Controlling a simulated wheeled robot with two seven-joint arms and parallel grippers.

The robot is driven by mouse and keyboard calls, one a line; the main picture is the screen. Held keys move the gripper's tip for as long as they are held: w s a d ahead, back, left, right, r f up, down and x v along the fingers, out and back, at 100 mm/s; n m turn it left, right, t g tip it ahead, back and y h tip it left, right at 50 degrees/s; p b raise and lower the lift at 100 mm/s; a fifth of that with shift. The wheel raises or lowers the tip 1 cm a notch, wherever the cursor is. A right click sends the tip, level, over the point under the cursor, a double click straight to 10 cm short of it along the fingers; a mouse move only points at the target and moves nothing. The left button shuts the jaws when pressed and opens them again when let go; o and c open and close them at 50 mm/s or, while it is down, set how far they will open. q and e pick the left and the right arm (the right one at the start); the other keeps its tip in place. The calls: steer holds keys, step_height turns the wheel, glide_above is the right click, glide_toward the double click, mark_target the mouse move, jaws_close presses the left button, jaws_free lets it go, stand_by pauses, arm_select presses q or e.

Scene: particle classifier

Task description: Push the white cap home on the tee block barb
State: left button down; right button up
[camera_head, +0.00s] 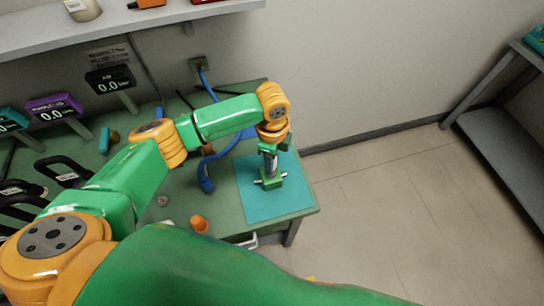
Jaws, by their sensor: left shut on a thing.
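The tee block (271,182) is a small green block with short silver barbs at its sides. It sits on the teal mat (254,199) at the right end of the green bench. My left gripper (270,157) points down right over the block, shut on a small pale thing that appears to be the white cap. The cap is mostly hidden by the fingers and too small to make out. I cannot tell how far it sits on the upper barb. My right gripper is out of view.
An orange cone-like piece (199,224) stands near the bench's front edge. A blue cable (206,176) lies left of the mat. Display units, such as the purple one (54,107), and black handles (62,172) stand at left. A shelf (130,31) hangs above. The floor at right is clear.

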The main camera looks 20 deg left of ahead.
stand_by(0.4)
arm_select(q)
steer(key=shift+p, duration=0.35)
stand_by(0.4)
steer(key=shift+p, duration=0.4)
steer(key=shift+f+b, duration=1.05)
steer(key=shift+f, duration=0.8)
steer(key=shift+c, duration=1.9)
jaws_free()
steer(key=shift+r, duration=0.15)
